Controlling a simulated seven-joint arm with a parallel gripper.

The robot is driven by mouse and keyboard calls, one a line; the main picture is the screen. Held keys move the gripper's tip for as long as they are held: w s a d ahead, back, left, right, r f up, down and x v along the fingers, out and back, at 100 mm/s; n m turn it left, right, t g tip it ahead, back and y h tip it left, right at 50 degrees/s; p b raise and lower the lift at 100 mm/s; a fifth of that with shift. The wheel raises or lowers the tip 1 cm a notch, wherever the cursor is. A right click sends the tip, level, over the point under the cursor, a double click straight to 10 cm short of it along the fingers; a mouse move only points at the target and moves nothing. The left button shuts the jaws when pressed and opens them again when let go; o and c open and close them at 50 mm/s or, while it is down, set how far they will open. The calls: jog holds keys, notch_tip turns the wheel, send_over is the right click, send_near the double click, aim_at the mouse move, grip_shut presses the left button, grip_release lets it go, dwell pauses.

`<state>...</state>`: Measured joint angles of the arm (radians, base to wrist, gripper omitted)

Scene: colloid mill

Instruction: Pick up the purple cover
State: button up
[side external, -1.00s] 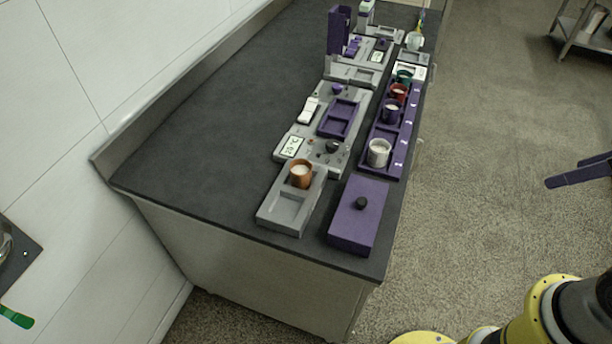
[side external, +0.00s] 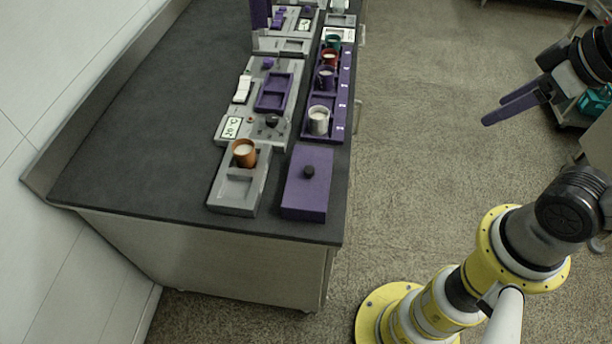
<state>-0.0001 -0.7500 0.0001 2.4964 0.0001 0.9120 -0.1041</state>
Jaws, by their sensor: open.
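The purple cover (side external: 307,189) is a flat box-like lid with a round black knob (side external: 309,171) on top. It rests at the near right corner of the dark counter, close to the edge. My gripper (side external: 502,112) is open and empty, with purple fingers. In the picture it is well to the right of the counter, over the floor and far from the cover.
A grey tray (side external: 231,196) with an orange cup (side external: 244,153) stands left of the cover. Behind it, a purple numbered rack (side external: 339,121) holds several cups, including a white one (side external: 319,120). A grey machine panel (side external: 284,127) sits beside it. The counter's left side (side external: 150,130) is clear.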

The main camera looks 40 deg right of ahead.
jog(key=w+a+r+n, duration=0.1)
jog(key=w+r+n, duration=0.4)
jog(key=w+n, duration=0.1)
jog(key=n+g, duration=0.6)
jog(key=n, duration=0.5)
send_over(310, 169)
jog(key=f, duration=1.3)
jog(key=w+f, duration=0.1)
jog(key=f, duration=0.6)
jog(key=shift+a+f, duration=0.1)
jog(key=shift+f, duration=0.05)
jog(key=shift+s+f, duration=0.25)
jog(key=shift+f, duration=1.1)
jog(key=shift+s+f, duration=0.2)
jog(key=shift+f, duration=1.15)
grip_shut()
